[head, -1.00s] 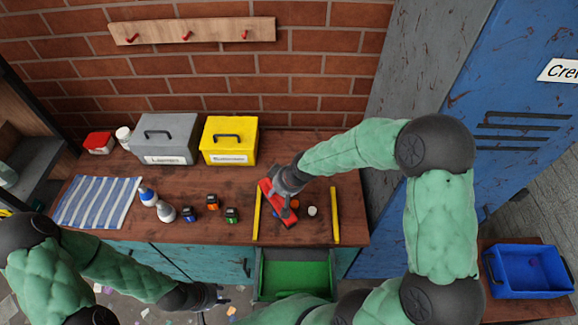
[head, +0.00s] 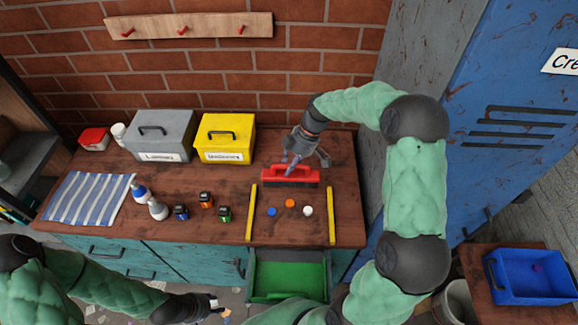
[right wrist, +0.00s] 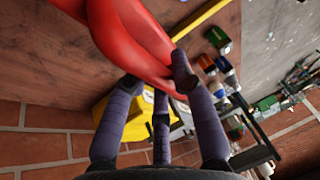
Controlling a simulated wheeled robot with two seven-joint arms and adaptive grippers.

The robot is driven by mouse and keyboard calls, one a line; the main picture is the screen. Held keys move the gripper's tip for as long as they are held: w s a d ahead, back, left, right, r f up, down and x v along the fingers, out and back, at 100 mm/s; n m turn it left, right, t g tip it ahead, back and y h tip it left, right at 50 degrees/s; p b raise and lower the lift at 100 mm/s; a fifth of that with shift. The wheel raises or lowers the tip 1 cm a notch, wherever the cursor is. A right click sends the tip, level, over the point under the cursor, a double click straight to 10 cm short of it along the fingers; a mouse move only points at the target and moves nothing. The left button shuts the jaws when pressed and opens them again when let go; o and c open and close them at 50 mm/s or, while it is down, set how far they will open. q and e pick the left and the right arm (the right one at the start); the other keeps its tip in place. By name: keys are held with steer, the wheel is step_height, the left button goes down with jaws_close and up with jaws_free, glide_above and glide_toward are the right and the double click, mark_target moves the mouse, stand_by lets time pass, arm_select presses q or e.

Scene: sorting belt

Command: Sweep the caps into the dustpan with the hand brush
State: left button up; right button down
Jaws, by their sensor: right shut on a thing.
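A red hand brush (head: 290,177) with dark bristles is between the yellow strips, behind the caps. My right gripper (head: 291,163) is shut on its handle, also seen in the right wrist view (right wrist: 140,40). I cannot tell whether the bristles touch the worktop. A blue cap (head: 272,211), an orange cap (head: 290,203) and a white cap (head: 308,211) lie in front of the brush, apart from it. The green dustpan (head: 288,277) is below the worktop's front edge, in line with the caps. My left gripper (head: 212,303) is low in front of the cabinet; its fingers are unclear.
Yellow strips (head: 251,212) (head: 331,214) flank the caps. Several small bottles and jars (head: 206,200) stand left of them. A grey box (head: 160,135), a yellow box (head: 225,139) and a striped cloth (head: 88,199) lie farther off. A blue bin (head: 530,277) is at right.

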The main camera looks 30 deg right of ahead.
mark_target(292, 176)
steer(key=shift+f+b, duration=1.8)
steer(key=shift+f, duration=1.4)
steer(key=shift+s+a+f, duration=0.1)
steer(key=shift+s, duration=0.05)
steer(key=shift+s+a, duration=0.4)
steer(key=shift+s, duration=0.25)
steer(key=shift+s+a+p, duration=0.25)
steer(key=shift+s+a, duration=0.5)
steer(key=shift+s, duration=0.45)
steer(key=shift+s+a+p, duration=0.25)
steer(key=shift+s+a, duration=0.5)
steer(key=shift+s, duration=0.5)
steer(key=shift+s+a+p, duration=0.25)
steer(key=shift+s+a, duration=0.5)
steer(key=shift+s, duration=0.45)
steer(key=shift+s+a, duration=2.55)
steer(key=shift+s, duration=1.65)
step_height(292, 176, up, 7)
steer(key=p, duration=0.4)
steer(key=shift+f, duration=0.1)
